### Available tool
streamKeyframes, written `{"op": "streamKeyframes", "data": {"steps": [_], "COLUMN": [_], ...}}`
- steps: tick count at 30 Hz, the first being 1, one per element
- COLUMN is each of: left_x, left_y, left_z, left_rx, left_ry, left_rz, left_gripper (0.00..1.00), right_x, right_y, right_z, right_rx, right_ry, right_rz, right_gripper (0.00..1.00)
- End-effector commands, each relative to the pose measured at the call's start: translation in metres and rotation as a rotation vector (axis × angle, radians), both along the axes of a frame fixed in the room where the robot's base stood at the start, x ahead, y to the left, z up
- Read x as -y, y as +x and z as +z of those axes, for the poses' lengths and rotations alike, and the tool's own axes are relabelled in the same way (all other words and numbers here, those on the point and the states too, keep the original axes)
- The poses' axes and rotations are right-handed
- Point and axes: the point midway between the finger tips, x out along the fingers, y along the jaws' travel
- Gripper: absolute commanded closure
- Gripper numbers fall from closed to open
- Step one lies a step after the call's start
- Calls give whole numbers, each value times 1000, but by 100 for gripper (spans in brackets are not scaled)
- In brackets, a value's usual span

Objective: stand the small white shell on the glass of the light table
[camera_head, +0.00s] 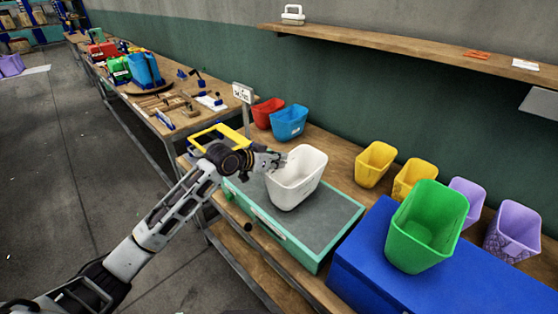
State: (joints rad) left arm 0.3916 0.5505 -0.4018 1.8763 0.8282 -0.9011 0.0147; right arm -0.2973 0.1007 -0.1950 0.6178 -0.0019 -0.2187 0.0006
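The small white shell (296,180) is an open-topped bin over the light table, its opening facing up. The light table (335,222) is a low box with a green frame and a grey glass top. The shell's base appears at or just above the glass; I cannot tell whether it touches. My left gripper (277,160) is at the shell's left rim, its fingers overlapping that edge. Whether the fingers are closed on the rim is too small to tell. My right gripper is not in view.
A blue box (375,265) holding a green bin (425,228) stands right of the light table. Yellow bins (374,165) and purple bins line the back right. Red and blue bins (289,122) stand behind. A yellow-framed item (218,135) lies left. Bare glass shows at the right.

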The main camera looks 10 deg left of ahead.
Motion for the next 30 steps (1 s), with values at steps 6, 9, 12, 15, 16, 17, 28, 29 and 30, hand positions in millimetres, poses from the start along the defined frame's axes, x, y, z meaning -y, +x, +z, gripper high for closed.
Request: {"op": "streamKeyframes", "data": {"steps": [6, 9, 12, 15, 16, 17, 28, 29, 30], "left_x": [0, 0, 0, 0, 0, 0, 0, 0, 0], "left_y": [0, 0, 0, 0, 0, 0, 0, 0, 0], "left_z": [0, -1, -2, -3, -3, -3, -2, -1, -1], "left_rx": [1, 1, 1, 0, 0, 0, 1, 1, 1], "left_ry": [-1, -1, -1, 0, 0, 0, 1, 1, 0], "left_rz": [0, 0, 0, 0, 0, 0, 0, 0, 0], "left_gripper": [100, 100, 100, 85, 81, 77, 73, 73, 73], "right_x": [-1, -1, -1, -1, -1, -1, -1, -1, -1], "right_y": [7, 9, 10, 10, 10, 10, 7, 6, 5], "right_z": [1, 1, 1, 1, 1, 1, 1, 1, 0], "right_rx": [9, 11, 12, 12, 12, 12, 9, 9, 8], "right_ry": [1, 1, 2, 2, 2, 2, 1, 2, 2], "right_rz": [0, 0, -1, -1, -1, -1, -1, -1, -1], "right_gripper": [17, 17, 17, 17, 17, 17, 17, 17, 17]}}
